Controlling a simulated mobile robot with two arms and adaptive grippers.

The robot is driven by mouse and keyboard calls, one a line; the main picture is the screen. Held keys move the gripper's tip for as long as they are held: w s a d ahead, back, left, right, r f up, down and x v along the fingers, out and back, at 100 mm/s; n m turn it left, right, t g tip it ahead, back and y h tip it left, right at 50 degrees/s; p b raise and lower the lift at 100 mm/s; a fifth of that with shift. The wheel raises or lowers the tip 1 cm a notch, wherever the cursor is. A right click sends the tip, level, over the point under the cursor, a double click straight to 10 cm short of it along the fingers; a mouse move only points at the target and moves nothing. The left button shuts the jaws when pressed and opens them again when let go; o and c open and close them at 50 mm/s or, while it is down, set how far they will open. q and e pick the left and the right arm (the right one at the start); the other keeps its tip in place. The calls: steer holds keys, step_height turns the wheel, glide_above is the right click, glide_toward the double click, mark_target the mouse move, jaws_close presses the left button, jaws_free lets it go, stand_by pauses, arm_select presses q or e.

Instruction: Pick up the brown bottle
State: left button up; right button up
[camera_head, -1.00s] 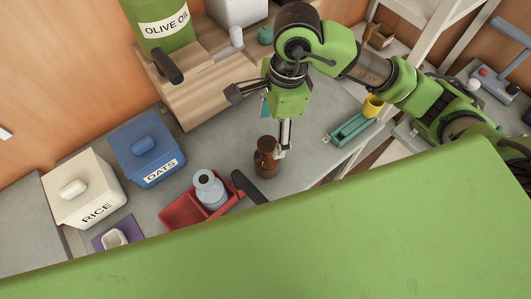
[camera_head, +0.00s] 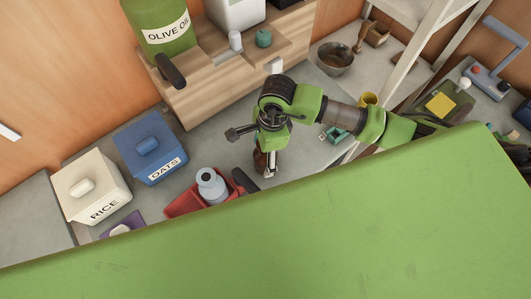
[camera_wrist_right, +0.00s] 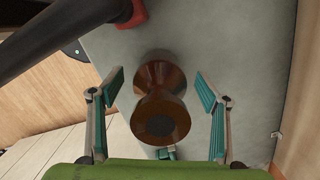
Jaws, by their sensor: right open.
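The brown bottle (camera_head: 259,160) stands on the grey counter in the head view, mostly hidden behind my right gripper (camera_head: 270,163). In the right wrist view the bottle (camera_wrist_right: 161,118) is seen from above, with a wide dark top, a narrow waist and a round lower part. My right gripper (camera_wrist_right: 159,75) is open, with one teal-padded finger on each side of the bottle. Gaps show between the bottle and both fingers. My left gripper is not in view.
A red tray (camera_head: 184,206) with a grey-blue bottle (camera_head: 211,186) stands just left of the brown bottle, and a black handle (camera_head: 245,181) lies between them. The blue oats box (camera_head: 148,146) and white rice box (camera_head: 92,192) stand further left. A green surface (camera_head: 300,240) fills the foreground.

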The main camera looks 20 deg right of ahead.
steer(key=c, duration=1.4)
steer(key=shift+w, duration=0.1)
steer(key=shift+r+b, duration=0.45)
steer(key=shift+b, duration=0.1)
steer(key=r, duration=0.1)
steer(key=r+b, duration=0.1)
steer(key=shift+s+d+r, duration=0.15)
steer(key=shift+s+r, duration=0.15)
steer(key=shift+r, duration=0.1)
steer(key=s+d+r+p, duration=0.2)
steer(key=s+r, duration=0.1)
steer(key=s, duration=0.1)
steer(key=s+d+r+p, duration=0.1)
steer(key=s+d+r, duration=0.1)
steer(key=s+r, duration=0.1)
steer(key=s+d+r+p, duration=0.1)
steer(key=s+r+p, duration=0.1)
steer(key=s, duration=0.3)
steer(key=shift+s+d+r+p, duration=0.1)
steer(key=shift+d+r+p, duration=0.3)
steer(key=shift+r, duration=0.3)
